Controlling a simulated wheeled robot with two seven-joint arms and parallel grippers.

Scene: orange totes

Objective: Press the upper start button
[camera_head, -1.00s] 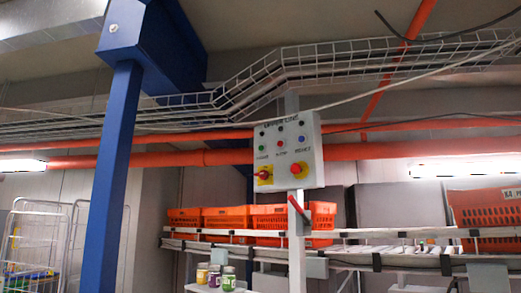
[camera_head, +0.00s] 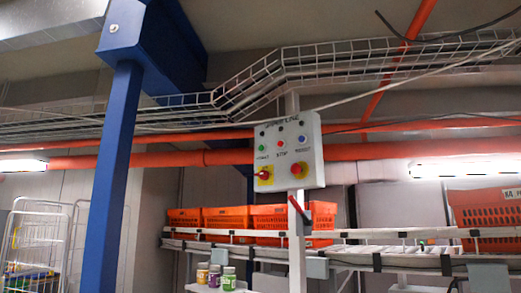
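A light grey control box (camera_head: 312,150) is mounted on a white post in the middle of the head view, with a label along its top edge. A green button (camera_head: 262,147) is at its left, a red button (camera_head: 280,144) in the middle and a blue button (camera_head: 301,139) at its right. Below are a red rotary switch on a yellow plate (camera_head: 265,176) and a red mushroom button on a yellow base (camera_head: 296,169). Neither of my grippers shows in this view.
Orange totes (camera_head: 224,217) stand on a conveyor rack behind the post, with another orange tote (camera_head: 486,206) at the right. Several jars (camera_head: 229,279) stand below. A blue column (camera_head: 109,190) rises left of the box, and a white wire cart (camera_head: 35,240) stands at far left.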

